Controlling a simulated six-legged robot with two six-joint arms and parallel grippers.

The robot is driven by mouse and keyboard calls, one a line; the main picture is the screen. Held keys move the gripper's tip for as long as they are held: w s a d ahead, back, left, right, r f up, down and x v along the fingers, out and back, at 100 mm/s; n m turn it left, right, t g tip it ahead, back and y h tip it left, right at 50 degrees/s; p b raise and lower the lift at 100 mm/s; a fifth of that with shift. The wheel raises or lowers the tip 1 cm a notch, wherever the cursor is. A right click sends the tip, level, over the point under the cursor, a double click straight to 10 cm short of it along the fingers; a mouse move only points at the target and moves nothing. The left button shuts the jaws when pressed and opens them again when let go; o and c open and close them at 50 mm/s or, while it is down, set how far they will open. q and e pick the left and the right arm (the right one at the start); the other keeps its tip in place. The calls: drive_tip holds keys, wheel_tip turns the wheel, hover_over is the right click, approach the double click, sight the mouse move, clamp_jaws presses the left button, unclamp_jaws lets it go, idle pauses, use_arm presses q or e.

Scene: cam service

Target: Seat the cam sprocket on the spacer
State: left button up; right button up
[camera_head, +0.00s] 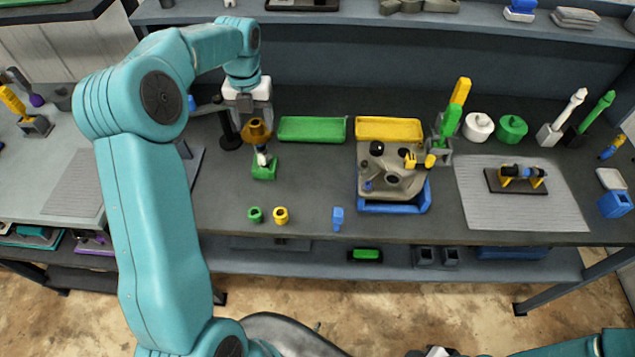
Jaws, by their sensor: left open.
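A golden-brown round part (257,131), which looks like the cam sprocket, is at the top of a small upright fixture with a pale shaft and a green base (264,172). My left gripper (252,116) is open and points down right over this part, with its fingers at the part's top. I cannot tell whether the fingers touch it. I cannot make out the spacer for sure; the part and the gripper hide what lies directly under them. My right arm shows only at the bottom right edge, and a small white and dark piece at the bottom edge may be its gripper.
A black post (228,134) stands close left of the gripper. A green tray (312,130) and a yellow tray (389,130) lie to the right, behind a grey casting in a blue tray (420,201). Small green, yellow and blue parts stand near the front edge. The bench between is clear.

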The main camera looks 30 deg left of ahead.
use_arm(q)
drive_tip(key=shift+r+p, duration=0.85)
drive_tip(key=shift+r, duration=3.1)
